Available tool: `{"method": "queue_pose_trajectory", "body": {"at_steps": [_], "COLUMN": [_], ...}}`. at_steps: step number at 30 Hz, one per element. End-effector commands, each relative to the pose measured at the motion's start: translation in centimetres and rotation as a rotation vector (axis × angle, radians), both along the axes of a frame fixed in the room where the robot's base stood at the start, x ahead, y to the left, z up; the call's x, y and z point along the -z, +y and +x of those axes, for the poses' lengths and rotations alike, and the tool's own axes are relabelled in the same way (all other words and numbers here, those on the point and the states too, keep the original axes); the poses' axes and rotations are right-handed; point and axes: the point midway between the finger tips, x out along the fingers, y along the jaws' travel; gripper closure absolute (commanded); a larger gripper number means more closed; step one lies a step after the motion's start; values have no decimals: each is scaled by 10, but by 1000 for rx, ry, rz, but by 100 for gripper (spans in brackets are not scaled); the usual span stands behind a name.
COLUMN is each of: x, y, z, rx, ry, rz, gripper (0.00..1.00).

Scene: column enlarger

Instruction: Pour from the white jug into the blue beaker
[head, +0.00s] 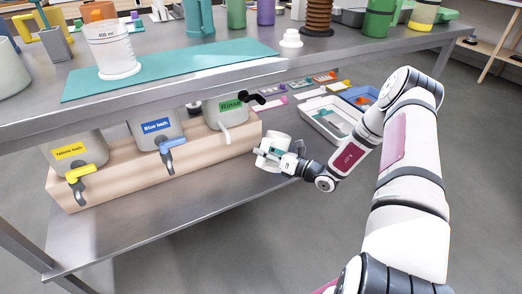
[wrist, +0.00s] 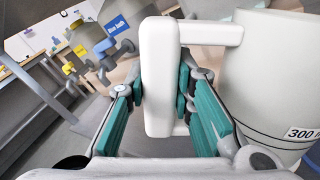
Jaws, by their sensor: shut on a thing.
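The white jug (head: 277,142) is in my gripper (head: 283,158), beside the right end of the lower shelf, and looks roughly upright. In the wrist view, the teal pads of my gripper (wrist: 162,92) are shut on the jug's white handle. The jug's body (wrist: 268,75), with a "300 m" label, fills the right side there. Its contents are hidden. A teal-blue vessel (head: 199,18) stands at the back of the upper table, cut off by the frame top. I cannot tell whether it is the blue beaker.
A wooden block (head: 130,180) on the lower shelf carries tapped containers, including "Blue bath" (head: 155,128) and "Rinse" (head: 225,106). A clear beaker (head: 108,48) stands on a teal mat (head: 215,62) above. A white tray (head: 325,120) lies behind the jug.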

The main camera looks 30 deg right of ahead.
Motion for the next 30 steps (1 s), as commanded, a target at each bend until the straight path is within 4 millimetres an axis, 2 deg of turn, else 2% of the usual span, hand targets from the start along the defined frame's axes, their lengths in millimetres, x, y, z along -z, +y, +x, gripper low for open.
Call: {"method": "queue_pose_trajectory", "body": {"at_steps": [8, 18, 30], "x": [15, 45, 7], "y": [-1, -2, -11], "z": [2, 2, 8], "rx": [5, 5, 5], "ry": [2, 2, 109], "rz": [5, 5, 178], "gripper": [100, 100, 100]}}
